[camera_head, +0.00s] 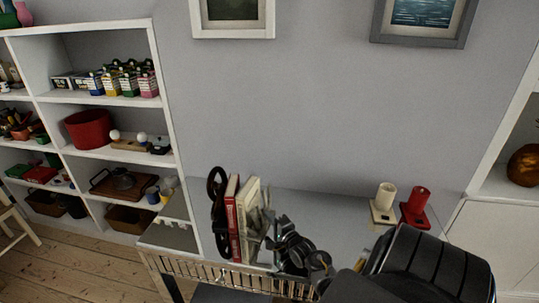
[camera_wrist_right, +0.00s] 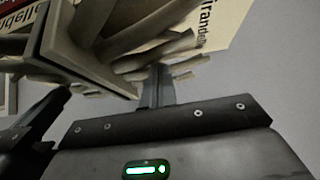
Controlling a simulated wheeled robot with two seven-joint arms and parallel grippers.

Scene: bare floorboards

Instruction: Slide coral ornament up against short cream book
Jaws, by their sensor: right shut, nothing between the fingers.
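The coral ornament (camera_head: 267,213) is a pale, branching piece at the right end of the book row in the head view. In the right wrist view its branches (camera_wrist_right: 120,32) and flat base plate (camera_wrist_right: 58,42) fill the upper left. The short cream book (camera_head: 250,203) stands upright beside it on the left; a cream cover with black lettering (camera_wrist_right: 222,22) shows behind the branches. My right gripper (camera_head: 272,232) is shut and empty, right beside the coral; its fingertips (camera_wrist_right: 157,75) overlap the branches, and contact is unclear. Any gap between coral and book is hidden. My left gripper is out of view.
A red book (camera_head: 233,210) and a dark ring-shaped ornament (camera_head: 216,190) stand left of the cream book. Cream (camera_head: 384,199) and red (camera_head: 416,204) objects stand at the back right of the grey top (camera_head: 335,205). White shelving (camera_head: 166,100) rises at left.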

